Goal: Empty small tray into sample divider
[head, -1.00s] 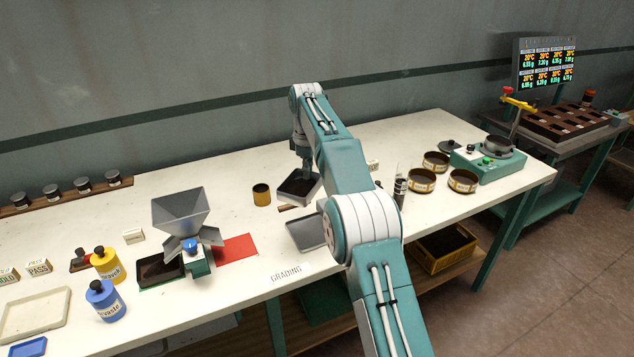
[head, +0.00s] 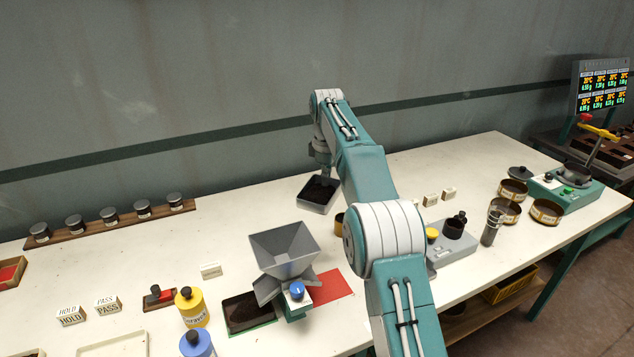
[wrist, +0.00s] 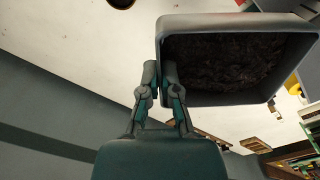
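The small tray (head: 312,207) is grey, square and filled with dark granular material. My gripper (wrist: 160,80) is shut on one wall of it, a finger on each side. The wrist view shows the tray (wrist: 240,102) beside the fingers, its contents inside. In the head view my gripper (head: 321,168) holds the tray near the bench's back edge, seemingly a little raised and roughly level. The sample divider (head: 284,252), a grey hopper with side chutes and a blue knob, stands in front and left of the tray. I see no material in the hopper.
A brown tin (head: 340,217) stands right of the tray, partly behind my arm. Yellow (head: 192,308) and blue bottles stand front left. Bench behind the divider is clear.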

